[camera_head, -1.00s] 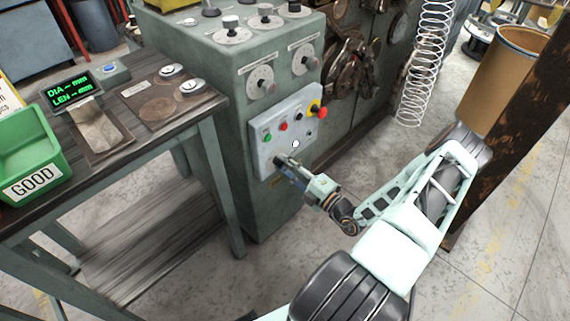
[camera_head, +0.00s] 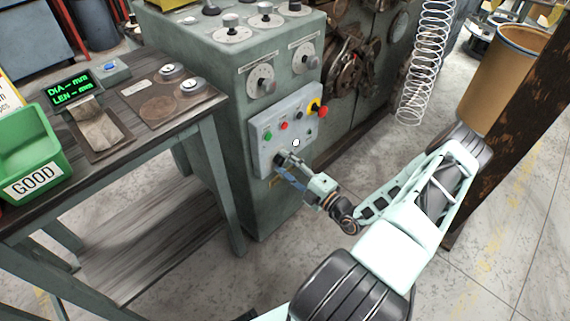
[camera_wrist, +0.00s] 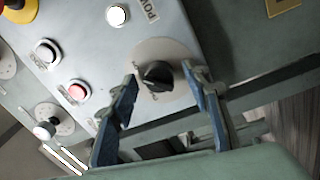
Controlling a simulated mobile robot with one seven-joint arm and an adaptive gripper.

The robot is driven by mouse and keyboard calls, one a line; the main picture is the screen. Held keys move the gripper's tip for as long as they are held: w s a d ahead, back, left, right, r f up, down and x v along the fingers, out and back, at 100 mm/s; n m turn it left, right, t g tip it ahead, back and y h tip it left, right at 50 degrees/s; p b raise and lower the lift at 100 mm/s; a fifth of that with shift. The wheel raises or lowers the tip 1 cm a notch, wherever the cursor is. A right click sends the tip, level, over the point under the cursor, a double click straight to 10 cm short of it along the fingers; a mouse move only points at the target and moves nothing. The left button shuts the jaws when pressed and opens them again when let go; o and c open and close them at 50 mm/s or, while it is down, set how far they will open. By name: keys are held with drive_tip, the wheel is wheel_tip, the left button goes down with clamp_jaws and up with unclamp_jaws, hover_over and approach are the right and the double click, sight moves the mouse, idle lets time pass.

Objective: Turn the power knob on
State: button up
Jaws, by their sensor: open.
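The power knob (camera_wrist: 158,76) is a black knob on a round pale plate in the wrist view. It sits on the grey control panel (camera_wrist: 100,30), below a white lamp (camera_wrist: 117,15) and a partly cut-off label. My gripper (camera_wrist: 162,82) is open, with one blue-grey finger on each side of the knob. Whether either finger touches it I cannot tell.
The wooden table (camera_head: 165,120) with a green GOOD bin (camera_head: 30,160) stands left. A wire coil (camera_head: 425,70) and a brown bin (camera_head: 500,75) are right.

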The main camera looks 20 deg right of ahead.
drive_tip(key=v, duration=1.2)
